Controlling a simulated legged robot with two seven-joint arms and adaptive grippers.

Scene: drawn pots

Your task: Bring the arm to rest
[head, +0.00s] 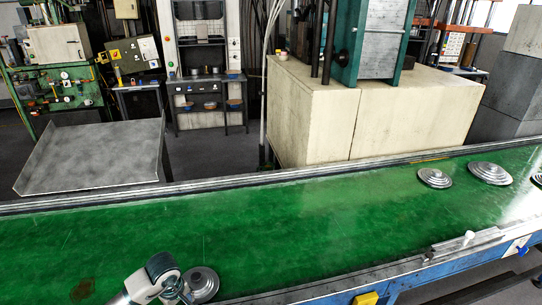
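A grey stepped metal disc, like a pot lid (202,283), lies on the green belt (270,225) near the bottom edge. My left arm comes in from the bottom left, and its white and grey joint is just left of this disc. My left gripper (186,294) is low beside the disc, mostly hidden by the arm and cut off by the frame. I cannot tell whether it touches the disc or whether its fingers are open. Two similar discs lie on the belt at the right, a smaller one (434,178) and a larger one (490,173). My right gripper is out of view.
The belt's middle is clear. A metal rail (467,242) and a yellow box (366,299) line its near edge. Behind the belt are a grey metal table (95,157), a large pale block (400,115) with a green machine, and shelving.

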